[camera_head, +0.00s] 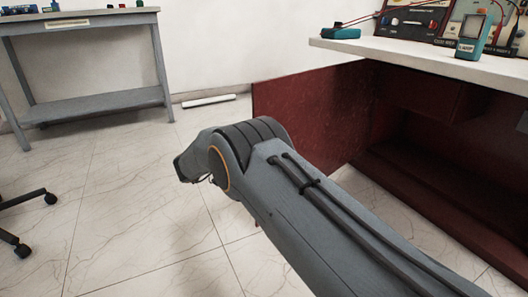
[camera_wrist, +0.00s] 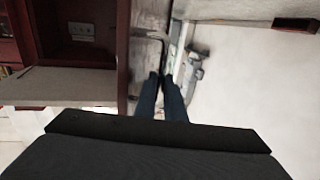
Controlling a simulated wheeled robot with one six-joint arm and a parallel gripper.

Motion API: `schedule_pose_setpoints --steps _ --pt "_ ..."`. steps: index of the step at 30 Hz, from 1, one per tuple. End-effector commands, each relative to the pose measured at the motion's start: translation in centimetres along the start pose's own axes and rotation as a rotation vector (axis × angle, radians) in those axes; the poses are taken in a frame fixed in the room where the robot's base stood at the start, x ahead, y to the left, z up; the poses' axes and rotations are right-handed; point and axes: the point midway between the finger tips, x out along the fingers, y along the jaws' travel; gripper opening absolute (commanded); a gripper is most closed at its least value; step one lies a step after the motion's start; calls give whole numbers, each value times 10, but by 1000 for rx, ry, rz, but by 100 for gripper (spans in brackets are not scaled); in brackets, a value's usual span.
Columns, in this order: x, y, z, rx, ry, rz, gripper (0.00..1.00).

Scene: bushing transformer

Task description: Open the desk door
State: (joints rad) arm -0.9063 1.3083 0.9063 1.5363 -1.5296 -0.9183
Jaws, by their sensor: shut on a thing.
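The desk door (camera_head: 305,120) is a dark red panel. In the head view it stands swung out from the desk (camera_head: 430,65), with the dark red inside of the desk open to its right. In the wrist view the door shows as a narrow, steeply seen panel (camera_wrist: 147,52). My gripper (camera_wrist: 160,76) has its two dark fingers close together at this panel's near end, shut on the door. Whether they hold a handle or the edge is too blurred to tell. In the head view my arm hides the gripper.
The desk's white top carries a teal multimeter (camera_head: 473,35) and other instruments. A grey workbench (camera_head: 95,108) stands at the back left. Chair legs with casters (camera_head: 20,245) reach in at the left edge. The tiled floor between is clear.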

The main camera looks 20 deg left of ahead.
Motion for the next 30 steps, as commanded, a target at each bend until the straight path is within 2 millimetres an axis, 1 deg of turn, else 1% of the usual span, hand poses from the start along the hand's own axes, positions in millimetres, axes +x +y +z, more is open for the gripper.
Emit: schedule_pose_setpoints --steps 1,6,19,20,21,23,30 --pt "0 -4 -3 5 3 1 0" --pt "-9 -10 -4 4 1 -2 0" --pt "-19 -15 -4 4 0 -12 0" --pt "-20 -15 -4 4 0 -13 13" --pt "-20 -15 -4 4 0 -13 19" --pt "-20 -15 -4 3 0 -13 28" --pt "-14 -12 -2 1 -2 -7 28"
